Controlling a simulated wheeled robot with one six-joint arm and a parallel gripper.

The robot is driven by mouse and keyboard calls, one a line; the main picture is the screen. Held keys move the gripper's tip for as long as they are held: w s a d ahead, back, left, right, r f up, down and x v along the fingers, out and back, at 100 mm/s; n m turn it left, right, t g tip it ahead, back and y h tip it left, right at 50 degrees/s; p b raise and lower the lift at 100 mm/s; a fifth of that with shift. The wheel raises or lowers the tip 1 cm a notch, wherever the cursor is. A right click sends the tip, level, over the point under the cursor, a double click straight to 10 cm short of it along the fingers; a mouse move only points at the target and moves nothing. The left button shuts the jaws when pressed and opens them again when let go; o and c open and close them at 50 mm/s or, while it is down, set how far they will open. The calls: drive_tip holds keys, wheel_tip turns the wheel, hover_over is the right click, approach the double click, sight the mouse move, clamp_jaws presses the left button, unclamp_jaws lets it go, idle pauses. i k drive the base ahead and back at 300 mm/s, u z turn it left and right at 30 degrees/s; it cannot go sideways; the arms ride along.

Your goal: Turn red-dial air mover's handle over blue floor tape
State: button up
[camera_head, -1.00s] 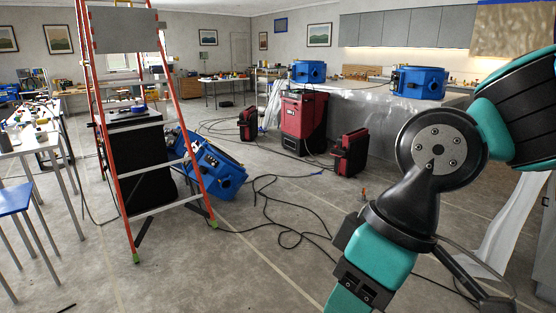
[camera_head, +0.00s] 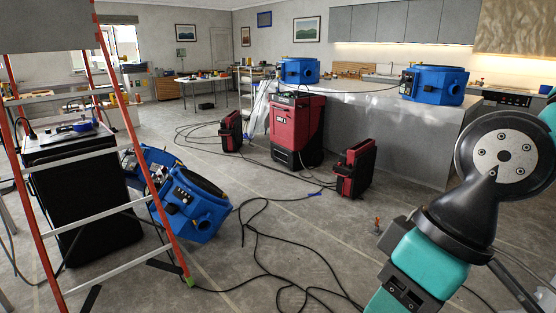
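Two blue air movers stand close together on the floor: a nearer tilted one (camera_head: 205,222) and one partly hidden behind it (camera_head: 158,160). Two more blue air movers, a left one (camera_head: 300,71) and a right one (camera_head: 449,84), sit on the grey counter. I cannot make out a red dial or which way a handle points on any of them. A small blue strip or plug (camera_head: 322,191) lies on the floor by the cables; I cannot tell whether it is tape. My arm crosses the right side; its gripper does not show.
An orange ladder (camera_head: 137,120) and a black cabinet (camera_head: 85,200) stand left of the floor air movers. A red dehumidifier (camera_head: 297,118) and two red-black units (camera_head: 353,170) (camera_head: 231,132) stand before the counter (camera_head: 410,135). Loose black cables (camera_head: 262,235) cross the middle floor.

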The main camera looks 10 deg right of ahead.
sight(357, 169)
drive_tip(key=z, duration=0.3)
drive_tip(key=i, duration=2.65)
drive_tip(key=z, duration=0.35)
drive_tip(key=i, duration=2)
